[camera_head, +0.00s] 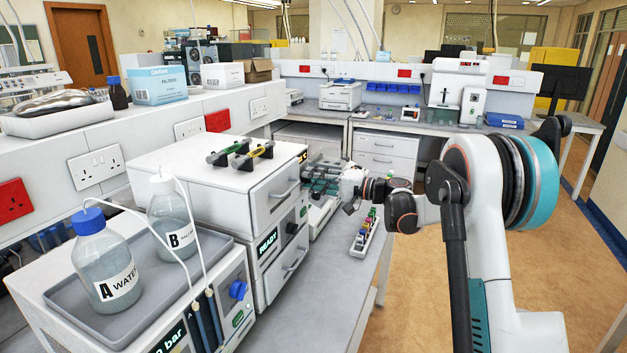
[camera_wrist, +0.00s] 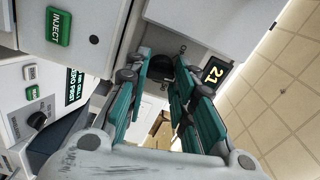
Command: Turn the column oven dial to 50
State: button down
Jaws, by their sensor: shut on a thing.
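The column oven looks to be the white top unit (camera_head: 205,200) of the stack in the head view. Its small display (camera_head: 303,157) is mostly cut off there. In the wrist view the display (camera_wrist: 213,74) reads 21, tilted. A black round dial (camera_wrist: 161,66) sits beside it, partly hidden by my fingers. My gripper (camera_wrist: 165,66) has its teal fingers on either side of this dial and is shut on it. In the head view my gripper (camera_head: 318,178) is at the right front of the stack, and the dial is hidden. The dial's pointer does not show.
Below the oven is a unit with a READY display (camera_head: 267,243). A green INJECT button (camera_wrist: 59,26) and another black knob (camera_wrist: 38,121) show in the wrist view. Bottles A (camera_head: 105,268) and B (camera_head: 172,228) stand in a grey tray. A vial rack (camera_head: 364,235) lies on the bench.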

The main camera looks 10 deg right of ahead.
jog(key=m, duration=1.3)
jog(key=shift+f+m, duration=0.2)
jog(key=shift+m, duration=0.1)
dwell(0.3)
jog(key=c, duration=1.6)
grip_release()
jog(key=shift+c, duration=0.2)
jog(key=v, duration=1.2)
jog(key=shift+a, duration=0.1)
